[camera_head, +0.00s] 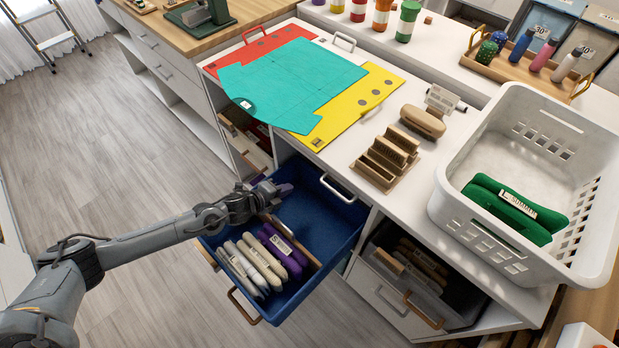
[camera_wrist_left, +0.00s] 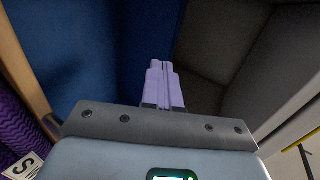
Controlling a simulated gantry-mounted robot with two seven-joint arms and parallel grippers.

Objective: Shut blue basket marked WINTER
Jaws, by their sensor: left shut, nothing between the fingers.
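The blue basket (camera_head: 330,222) is pulled out from the cubby below the white counter; no WINTER mark can be read on it. It holds cream folded items (camera_head: 250,265) and purple folded items (camera_head: 283,250) beside a wooden divider (camera_head: 292,240). My left gripper (camera_head: 284,189) is shut and empty at the basket's upper left part, above the inside; I cannot tell whether it touches the basket. In the left wrist view its lilac fingers (camera_wrist_left: 164,85) are together, with the blue wall (camera_wrist_left: 90,50) to their left. My right gripper is not in view.
The counter carries a teal sheet (camera_head: 290,85) over red and yellow boards, a wooden brush rack (camera_head: 387,158) and a white basket (camera_head: 590,240) with green items. A grey bin (camera_head: 420,285) sits in the neighbouring cubby.

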